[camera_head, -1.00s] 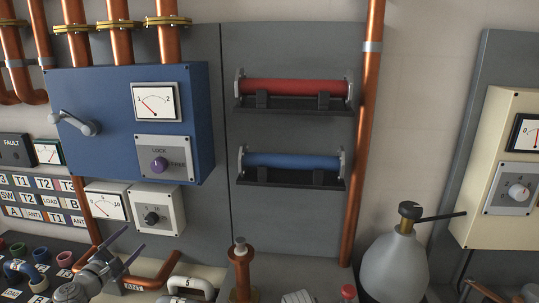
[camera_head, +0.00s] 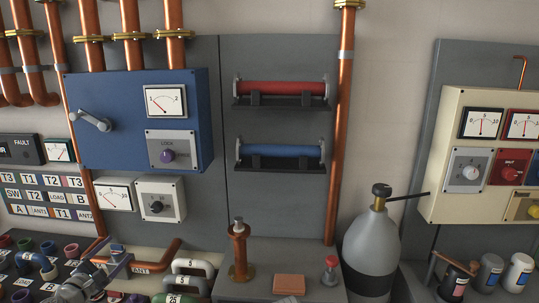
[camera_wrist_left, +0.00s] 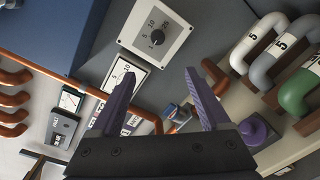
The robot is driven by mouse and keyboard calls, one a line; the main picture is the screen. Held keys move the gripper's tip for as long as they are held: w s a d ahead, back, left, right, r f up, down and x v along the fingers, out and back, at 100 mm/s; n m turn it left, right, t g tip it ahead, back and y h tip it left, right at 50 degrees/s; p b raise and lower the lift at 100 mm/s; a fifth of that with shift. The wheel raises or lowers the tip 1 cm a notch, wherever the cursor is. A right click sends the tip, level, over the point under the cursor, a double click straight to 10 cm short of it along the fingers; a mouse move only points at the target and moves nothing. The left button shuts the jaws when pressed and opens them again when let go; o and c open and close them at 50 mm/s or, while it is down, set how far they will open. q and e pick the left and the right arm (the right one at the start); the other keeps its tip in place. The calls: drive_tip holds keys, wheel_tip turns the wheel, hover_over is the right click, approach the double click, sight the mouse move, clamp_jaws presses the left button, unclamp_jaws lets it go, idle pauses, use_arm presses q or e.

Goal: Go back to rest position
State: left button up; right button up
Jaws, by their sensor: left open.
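My left gripper (camera_head: 110,265) is at the lower left in the head view, above the bench with the coloured sockets and below the small gauge panel. In the left wrist view its two purple fingers (camera_wrist_left: 160,90) stand wide apart with nothing between them. The blue box (camera_head: 135,120) with a lever, a gauge and a purple knob is above it and apart from it. My right gripper is in neither view.
Copper pipe (camera_head: 150,267) and numbered U-shaped handles (camera_head: 190,268) are close right of my left gripper. A grey cylinder (camera_head: 370,245) stands farther right. Red (camera_head: 280,88) and blue (camera_head: 280,150) tubes sit on wall brackets. The front of the cream panel (camera_head: 435,190) looks clear.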

use_arm(q)
drive_tip(key=s+d+f+m+g+h, duration=0.15)
drive_tip(key=d+f+m+g, duration=0.3)
drive_tip(key=d, duration=0.55)
drive_tip(key=s+d+f+m+g+h, duration=0.1)
drive_tip(key=d+f+m+g+h, duration=0.2)
drive_tip(key=d+m, duration=0.5)
drive_tip(key=s+d+f+m+g+h, duration=0.1)
drive_tip(key=d+f+m+g, duration=0.35)
drive_tip(key=d, duration=0.75)
drive_tip(key=s+d+f+m+g+y, duration=0.3)
drive_tip(key=s+d+f+m+y, duration=0.1)
drive_tip(key=s, duration=0.4)
drive_tip(key=s+d+f+m+g+y, duration=0.2)
drive_tip(key=s+d+f+m+y, duration=0.2)
drive_tip(key=s+m, duration=0.3)
drive_tip(key=shift+s+f+g+y, duration=0.35)
drive_tip(key=shift+s+f+g, duration=0.05)
drive_tip(key=shift+d, duration=0.1)
